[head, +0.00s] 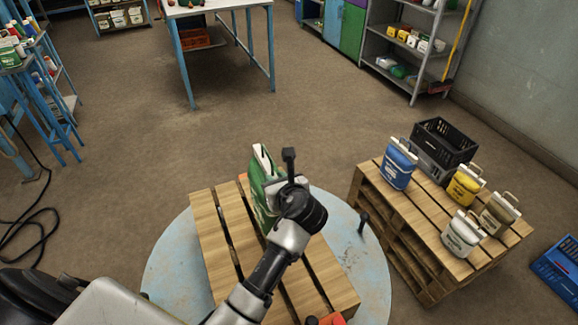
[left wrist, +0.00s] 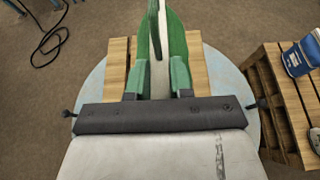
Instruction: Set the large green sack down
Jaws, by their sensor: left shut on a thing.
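The large green sack (head: 259,190) is upright, with a white top edge, over the wooden pallet (head: 208,222) on the round blue-grey turntable (head: 168,270). My left gripper (head: 278,185) is shut on its upper part. In the left wrist view the sack (left wrist: 147,45) stands between the two green-padded fingers of my left gripper (left wrist: 158,80), seen from above. My gripper and arm hide part of the sack's right side and its base. I cannot tell whether its bottom touches the pallet slats. My right gripper is not in view.
Something orange (head: 333,319) shows at the near pallet edge. A blue crate (head: 560,268) lies far right. The floor behind the turntable is clear.

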